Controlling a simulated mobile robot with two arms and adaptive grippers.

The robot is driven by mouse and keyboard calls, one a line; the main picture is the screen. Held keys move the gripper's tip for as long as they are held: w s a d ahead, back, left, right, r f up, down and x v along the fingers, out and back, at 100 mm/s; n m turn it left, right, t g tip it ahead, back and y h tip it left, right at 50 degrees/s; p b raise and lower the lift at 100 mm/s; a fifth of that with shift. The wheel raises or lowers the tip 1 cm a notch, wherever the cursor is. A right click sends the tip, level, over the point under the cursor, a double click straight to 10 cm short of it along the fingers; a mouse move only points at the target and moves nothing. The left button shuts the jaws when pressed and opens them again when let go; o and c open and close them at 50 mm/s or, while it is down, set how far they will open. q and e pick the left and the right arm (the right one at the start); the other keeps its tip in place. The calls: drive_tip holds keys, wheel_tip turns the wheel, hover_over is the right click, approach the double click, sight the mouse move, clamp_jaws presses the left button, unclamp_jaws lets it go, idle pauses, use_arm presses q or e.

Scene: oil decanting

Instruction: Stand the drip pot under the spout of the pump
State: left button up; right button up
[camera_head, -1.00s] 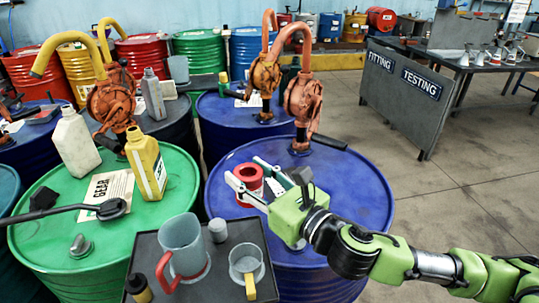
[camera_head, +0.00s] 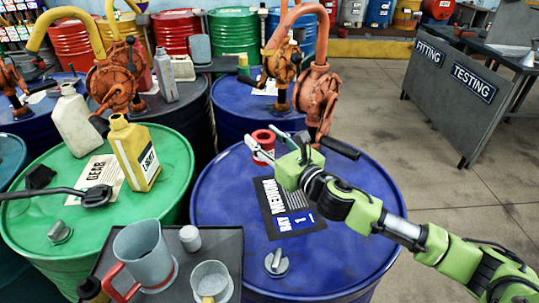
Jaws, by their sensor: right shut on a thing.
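The drip pot (camera_head: 263,139) is a small red round pot with an open top, over the back left part of the blue drum (camera_head: 345,230). My right gripper (camera_head: 269,148) is shut on the drip pot, which looks upright. I cannot tell whether its base touches the drum. The orange-red pump (camera_head: 318,97) stands on this drum, right of the pot. My left gripper is not in view.
A dark MEDIUM BAY 1 sheet (camera_head: 281,208) and a grey cap (camera_head: 276,263) lie on the blue drum. The pump's black handle (camera_head: 336,147) sticks out near my right wrist. A tray (camera_head: 225,245) at front left holds jugs. The green drum (camera_head: 172,188) holds bottles.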

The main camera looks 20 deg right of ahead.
drive_tip(key=w+f, duration=0.1)
drive_tip(key=d+f, duration=0.1)
drive_tip(key=f, duration=0.1)
drive_tip(key=shift+w+d, duration=0.2)
drive_tip(key=shift+w, duration=0.2)
drive_tip(key=shift+w+d+f+b, duration=0.2)
drive_tip(key=shift+w+f+b, duration=0.15)
drive_tip(key=shift+f, duration=0.2)
wheel_tip(320, 180, down, 4)
drive_tip(key=shift+w+d+r, duration=0.15)
drive_tip(key=shift+r, duration=0.1)
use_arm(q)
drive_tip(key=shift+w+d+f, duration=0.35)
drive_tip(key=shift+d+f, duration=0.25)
use_arm(e)
drive_tip(key=shift+f+b, duration=0.15)
drive_tip(key=shift+b, duration=0.15)
drive_tip(key=o, duration=1.4)
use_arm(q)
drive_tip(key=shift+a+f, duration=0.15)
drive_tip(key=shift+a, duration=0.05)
